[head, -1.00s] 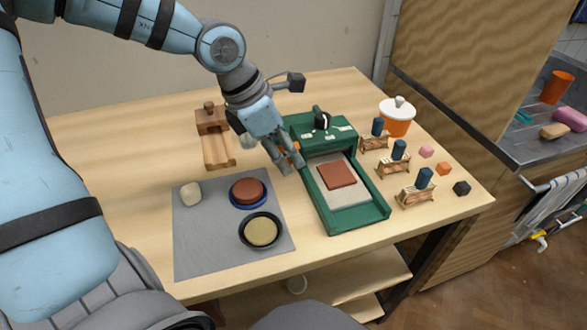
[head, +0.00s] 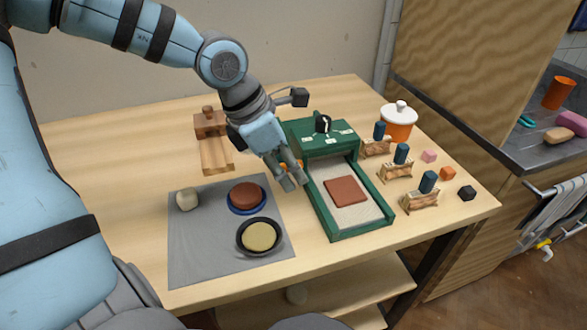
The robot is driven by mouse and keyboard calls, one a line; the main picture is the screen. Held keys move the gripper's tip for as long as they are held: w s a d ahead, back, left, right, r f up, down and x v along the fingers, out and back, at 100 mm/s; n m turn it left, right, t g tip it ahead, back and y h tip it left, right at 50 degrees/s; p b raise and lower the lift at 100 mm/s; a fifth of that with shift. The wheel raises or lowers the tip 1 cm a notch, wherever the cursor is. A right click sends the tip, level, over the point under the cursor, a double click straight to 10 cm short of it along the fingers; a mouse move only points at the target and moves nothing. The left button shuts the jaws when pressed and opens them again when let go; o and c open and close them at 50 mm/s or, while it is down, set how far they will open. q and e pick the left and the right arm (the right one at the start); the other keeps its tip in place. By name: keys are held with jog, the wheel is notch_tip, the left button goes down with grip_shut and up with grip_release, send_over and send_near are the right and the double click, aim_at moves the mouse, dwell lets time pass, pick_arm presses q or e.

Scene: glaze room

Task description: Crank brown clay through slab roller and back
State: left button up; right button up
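The green slab roller (head: 375,207) stands on the table with its bed toward the front edge. A flat brown clay slab (head: 346,191) lies on the pale bed, just in front of the roller housing. My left gripper (head: 292,180) is at the roller's left side, where the crank is. Its fingers close around the orange crank handle (head: 284,165), which shows only in small patches; the fingers and wrist hide the rest. My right gripper is out of view.
A grey mat (head: 195,245) at the left holds a cream lump, a brown disc on a blue dish and a dark dish of yellowish material. Behind are a wooden tool (head: 215,152) and a lidded orange pot (head: 398,122). Wooden stands and small coloured cubes line the right.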

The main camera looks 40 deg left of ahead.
pick_arm(q)
jog(key=shift+w+a, duration=0.1)
jog(key=shift+a, duration=0.05)
jog(key=shift+r, duration=0.2)
notch_tip(320, 180, up, 7)
jog(key=p, duration=0.6)
jog(key=shift+f, duration=0.15)
